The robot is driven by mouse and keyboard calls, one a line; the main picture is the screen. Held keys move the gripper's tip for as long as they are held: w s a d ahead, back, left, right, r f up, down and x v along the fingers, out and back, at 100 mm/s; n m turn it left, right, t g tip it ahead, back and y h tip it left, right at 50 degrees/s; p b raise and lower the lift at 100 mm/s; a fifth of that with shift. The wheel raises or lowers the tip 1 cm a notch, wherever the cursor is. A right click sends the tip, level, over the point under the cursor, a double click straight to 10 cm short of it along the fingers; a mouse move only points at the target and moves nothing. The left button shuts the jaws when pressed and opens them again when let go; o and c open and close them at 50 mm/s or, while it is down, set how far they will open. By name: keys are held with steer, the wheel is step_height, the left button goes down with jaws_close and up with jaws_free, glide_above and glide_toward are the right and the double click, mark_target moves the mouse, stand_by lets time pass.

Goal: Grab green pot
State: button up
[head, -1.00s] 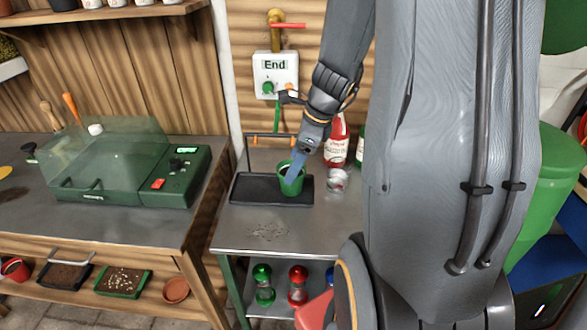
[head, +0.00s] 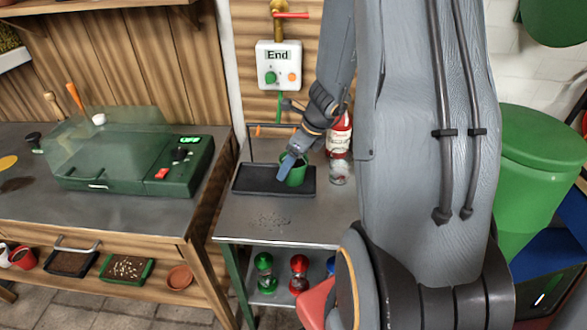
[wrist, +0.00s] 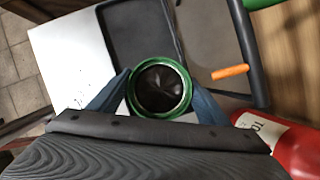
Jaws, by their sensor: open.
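The green pot (head: 299,175) stands on the black tray (head: 250,187) on the metal side table. In the wrist view the pot (wrist: 186,92) shows from above as a green rim around dark soil. My gripper (head: 289,176) is open at the pot, with one blue finger on each side of it. In the wrist view the fingers flank the rim; I cannot tell whether they touch it. In the head view the near finger covers part of the pot.
A red bottle (head: 341,135) and a glass jar (head: 340,172) stand right of the tray. A control box (head: 279,65) hangs on the wall behind. A green machine (head: 130,165) sits on the left bench. The table front is clear apart from scattered seeds (head: 271,220).

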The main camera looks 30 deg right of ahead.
steer(key=shift+x, duration=1.3)
steer(key=c, duration=0.9)
steer(key=shift+r, duration=0.15)
